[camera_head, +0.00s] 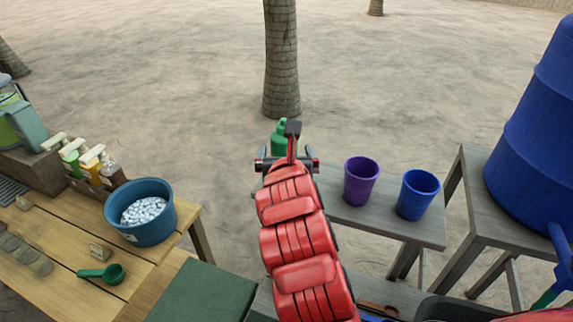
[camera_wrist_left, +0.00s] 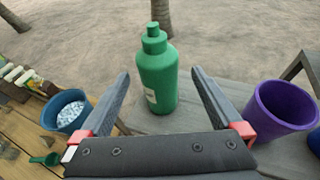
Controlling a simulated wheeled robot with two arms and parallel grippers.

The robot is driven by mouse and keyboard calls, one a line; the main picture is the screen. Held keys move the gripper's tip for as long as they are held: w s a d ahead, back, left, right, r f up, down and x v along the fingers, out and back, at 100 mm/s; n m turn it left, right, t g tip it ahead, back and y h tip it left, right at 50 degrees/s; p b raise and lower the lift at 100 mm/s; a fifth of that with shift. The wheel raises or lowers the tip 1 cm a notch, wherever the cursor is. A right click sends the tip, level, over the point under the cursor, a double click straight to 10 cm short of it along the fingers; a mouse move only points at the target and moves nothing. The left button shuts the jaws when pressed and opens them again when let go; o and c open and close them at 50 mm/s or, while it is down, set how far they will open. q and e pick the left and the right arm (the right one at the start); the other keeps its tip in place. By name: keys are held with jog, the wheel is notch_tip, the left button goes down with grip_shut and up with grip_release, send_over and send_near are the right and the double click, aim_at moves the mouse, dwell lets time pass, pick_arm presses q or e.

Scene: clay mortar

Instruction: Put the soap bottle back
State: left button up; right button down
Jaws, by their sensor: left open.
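A green bottle with a narrow green cap (camera_head: 279,138) stands upright on the grey wooden bench, partly hidden behind my left gripper (camera_head: 288,160) in the head view. In the left wrist view, the green bottle (camera_wrist_left: 158,75) shows a pale label on its left side. It appears between the spread fingertips of my left gripper (camera_wrist_left: 160,88), with a visible gap to each finger. My left gripper is open and empty. Several pump bottles (camera_head: 88,163) stand in a row in a holder on the left wooden table. My right gripper is not in view.
Purple (camera_head: 361,181) and blue (camera_head: 417,194) cups stand on the grey bench (camera_head: 400,232), right of the bottle. A blue tub of white pieces (camera_head: 140,211) and a green scoop (camera_head: 112,273) are on the left table. A large blue barrel (camera_head: 535,130) stands far right.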

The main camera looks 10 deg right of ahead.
pick_arm(q)
jog(key=b+v, duration=0.1)
jog(key=v, duration=0.3)
jog(key=shift+s+a, duration=0.1)
